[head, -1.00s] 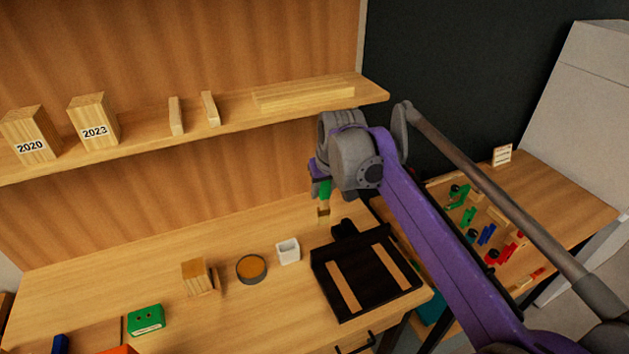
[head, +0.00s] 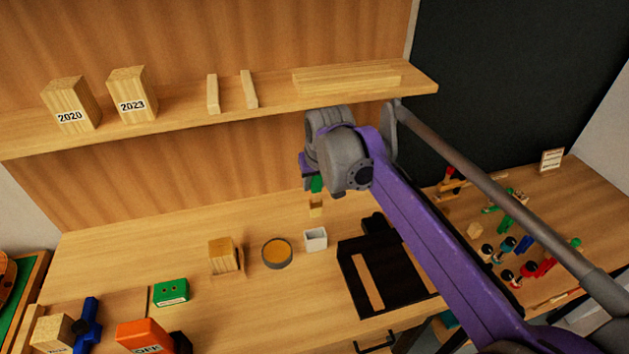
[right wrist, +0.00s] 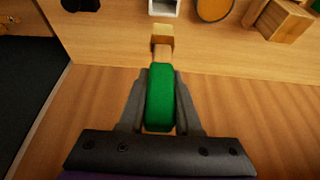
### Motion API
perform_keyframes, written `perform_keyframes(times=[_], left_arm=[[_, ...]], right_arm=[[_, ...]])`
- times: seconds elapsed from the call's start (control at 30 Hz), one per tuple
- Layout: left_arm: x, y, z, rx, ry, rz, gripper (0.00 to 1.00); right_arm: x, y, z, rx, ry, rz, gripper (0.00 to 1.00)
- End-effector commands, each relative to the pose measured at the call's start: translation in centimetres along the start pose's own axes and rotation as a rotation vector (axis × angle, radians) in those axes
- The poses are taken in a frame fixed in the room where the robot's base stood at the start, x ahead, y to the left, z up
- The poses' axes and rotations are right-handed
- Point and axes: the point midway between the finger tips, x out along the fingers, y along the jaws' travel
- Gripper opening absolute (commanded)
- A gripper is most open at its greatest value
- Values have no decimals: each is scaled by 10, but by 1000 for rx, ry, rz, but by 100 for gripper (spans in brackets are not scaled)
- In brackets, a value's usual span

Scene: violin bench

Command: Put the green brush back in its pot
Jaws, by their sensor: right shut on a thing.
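My right gripper (head: 313,182) is shut on the green brush (head: 317,185), which hangs with its pale wooden end down. In the right wrist view the green handle (right wrist: 159,98) lies between the two fingers (right wrist: 160,76). A small white square pot (head: 315,239) stands on the bench, just below the brush in the head view. The brush is apart from the pot and above it. The pot (right wrist: 164,7) also shows, cut off, at the top of the right wrist view. My left gripper is not in view.
A round dish with orange contents (head: 277,253) and a wooden block (head: 221,256) stand left of the pot. A black tray (head: 347,278) lies to its right. A shelf (head: 190,119) with blocks runs behind. The bench behind the pot is clear.

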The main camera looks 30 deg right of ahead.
Motion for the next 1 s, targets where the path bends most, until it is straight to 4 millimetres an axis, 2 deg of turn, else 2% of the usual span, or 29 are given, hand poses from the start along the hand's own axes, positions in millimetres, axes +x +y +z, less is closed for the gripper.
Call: perform_keyframes(times=[0.27,0.7,1.0], left_arm=[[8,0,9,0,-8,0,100],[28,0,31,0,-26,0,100],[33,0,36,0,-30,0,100]], right_arm=[[15,0,7,-1,-1,0,0],[55,0,24,-1,-1,0,0],[65,0,27,0,0,0,0]])
